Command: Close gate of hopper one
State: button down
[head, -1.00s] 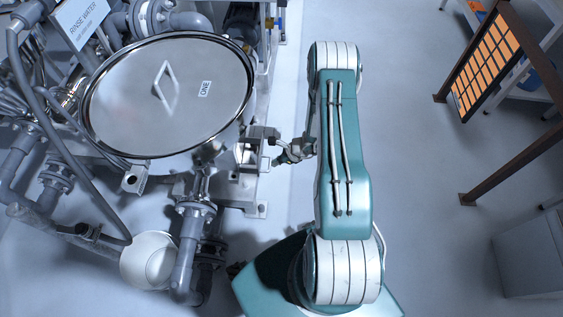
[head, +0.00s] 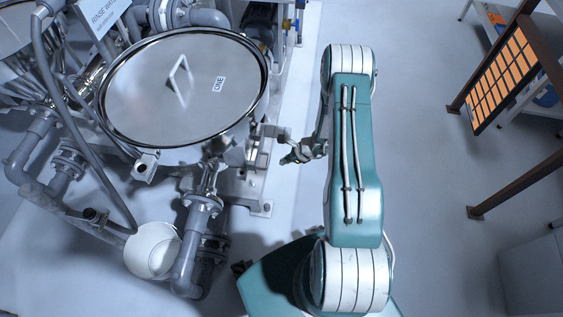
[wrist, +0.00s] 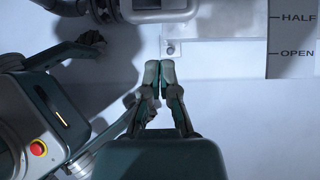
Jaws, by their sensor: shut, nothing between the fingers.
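Hopper one (head: 180,90) stands left of my arm in the head view. Its round steel lid carries a "ONE" label and a handle. A small grey metal bracket (head: 270,133) sticks out from its right side, just above my gripper (head: 287,159). In the wrist view my gripper (wrist: 159,75) is shut and empty, fingertips together. Ahead of the tips is a pale plate edge with a bolt (wrist: 171,48). A scale plate (wrist: 293,35) marked HALF and OPEN is at the upper right. I cannot clearly make out the gate or its position.
Pipes and a flanged valve (head: 203,205) stand below the hopper, with a white bucket (head: 153,250) on the floor. A brown-framed rack with an orange panel (head: 503,80) stands at the right. Pale floor between the rack and my arm is clear.

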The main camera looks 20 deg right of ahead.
jog(key=v, duration=0.9)
jog(key=a+r+n, duration=0.3)
jog(key=r+n, duration=0.1)
jog(key=r, duration=0.5)
jog(key=a+r+n+g+h, duration=0.1)
jog(key=a+r+n, duration=0.25)
jog(key=r, duration=0.45)
jog(key=a+r+n, duration=0.2)
jog(key=r+n, duration=0.3)
jog(key=r, duration=0.4)
jog(key=s+a+r+n+t+h, duration=0.1)
jog(key=s+a+r+n+h, duration=0.1)
jog(key=s+r+n, duration=0.4)
jog(key=s+a+r+n+t+h, duration=0.1)
jog(key=s+a+r+n+h, duration=0.2)
jog(key=s+r+n, duration=0.3)
jog(key=s+r, duration=0.5)
jog(key=s, duration=0.1)
jog(key=shift+s+a+h, duration=0.3)
jog(key=shift+s+a, duration=0.05)
